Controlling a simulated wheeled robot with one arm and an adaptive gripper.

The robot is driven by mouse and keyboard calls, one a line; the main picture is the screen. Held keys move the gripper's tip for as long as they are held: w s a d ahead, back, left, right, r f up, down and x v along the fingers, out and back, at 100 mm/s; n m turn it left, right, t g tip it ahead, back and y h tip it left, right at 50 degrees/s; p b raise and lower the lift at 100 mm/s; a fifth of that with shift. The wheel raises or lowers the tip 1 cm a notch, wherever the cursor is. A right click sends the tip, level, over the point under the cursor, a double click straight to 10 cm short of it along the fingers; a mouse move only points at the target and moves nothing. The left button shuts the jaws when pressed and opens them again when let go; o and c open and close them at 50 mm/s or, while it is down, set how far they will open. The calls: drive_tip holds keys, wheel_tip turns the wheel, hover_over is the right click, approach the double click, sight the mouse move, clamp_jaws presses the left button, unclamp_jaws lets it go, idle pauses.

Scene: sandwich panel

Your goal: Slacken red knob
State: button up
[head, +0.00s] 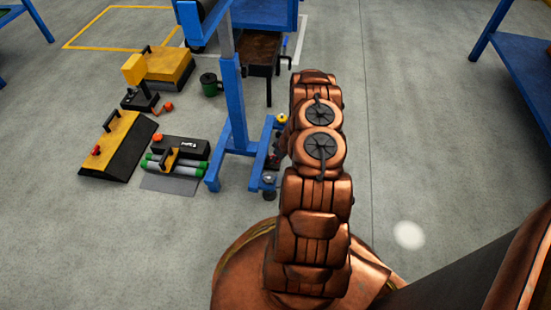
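A small red knob (96,150) shows on the yellow and black sloped block (118,140) at the left, on the floor. Two other small orange-red parts show: one on the dark box (157,137) and one beside the yellow-topped tool (168,106). I cannot tell which of them is the task's red knob. My copper arm rises through the middle of the picture, well to the right of these things. My gripper does not show, so its state is hidden.
A blue stand (235,105) with a wheeled foot stands just left of my arm. Green-ended tubes (175,166), a dark green mug (211,85) and a yellow block (167,65) are on the floor. A blue table (520,60) is at the right. Floor at front left is clear.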

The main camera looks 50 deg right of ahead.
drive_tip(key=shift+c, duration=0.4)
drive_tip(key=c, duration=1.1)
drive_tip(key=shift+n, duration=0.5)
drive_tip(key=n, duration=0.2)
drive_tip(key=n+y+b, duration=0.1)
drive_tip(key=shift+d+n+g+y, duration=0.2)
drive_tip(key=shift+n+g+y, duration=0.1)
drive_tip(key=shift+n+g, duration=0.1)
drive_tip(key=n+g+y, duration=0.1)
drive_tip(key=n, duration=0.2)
drive_tip(key=shift+p, duration=0.4)
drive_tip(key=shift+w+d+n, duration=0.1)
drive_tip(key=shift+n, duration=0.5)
